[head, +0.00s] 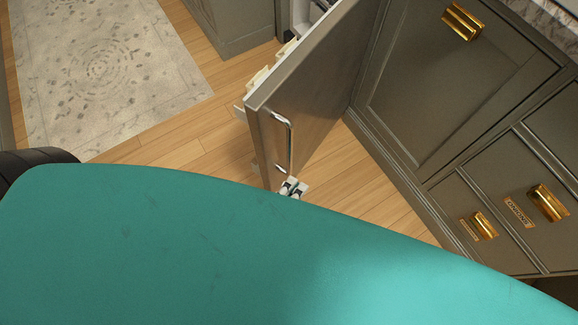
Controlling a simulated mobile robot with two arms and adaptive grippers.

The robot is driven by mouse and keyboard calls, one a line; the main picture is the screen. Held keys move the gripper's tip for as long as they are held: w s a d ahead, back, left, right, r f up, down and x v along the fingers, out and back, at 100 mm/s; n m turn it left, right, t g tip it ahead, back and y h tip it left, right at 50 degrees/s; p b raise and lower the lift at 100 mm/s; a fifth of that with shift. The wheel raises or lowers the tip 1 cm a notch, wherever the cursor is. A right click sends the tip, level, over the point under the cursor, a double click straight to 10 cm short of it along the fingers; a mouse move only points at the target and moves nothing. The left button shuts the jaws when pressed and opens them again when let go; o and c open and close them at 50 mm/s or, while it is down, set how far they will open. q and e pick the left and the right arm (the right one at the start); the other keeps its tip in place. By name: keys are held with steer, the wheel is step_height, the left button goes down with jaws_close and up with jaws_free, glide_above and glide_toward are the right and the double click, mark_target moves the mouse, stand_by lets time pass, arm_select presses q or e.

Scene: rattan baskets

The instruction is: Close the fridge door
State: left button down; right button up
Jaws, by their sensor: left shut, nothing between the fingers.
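The fridge door (318,90) stands open in the head view, jutting out from the cabinet front toward me. Its silver handle (289,143) is on the face turned to the right. Pale shelf parts show along the door's inner side at the left. My left gripper (293,188) shows as small grey and dark fingertips just below the handle's lower end, by the door's near edge. It is shut and empty; I cannot tell whether it touches the door. The fridge interior (301,14) is mostly hidden behind the door. My right gripper is not in view.
Grey cabinets with gold handles (463,21) stand to the right, with drawers (520,212) lower down. Another grey cabinet (232,25) stands at the back left. A patterned rug (100,70) lies at the left. The wood floor (180,145) is clear on both sides of the door.

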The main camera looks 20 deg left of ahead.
arm_select(q)
steer(key=w+a, duration=0.2)
steer(key=w, duration=0.6)
steer(key=shift+w, duration=0.15)
steer(key=shift+a, duration=0.15)
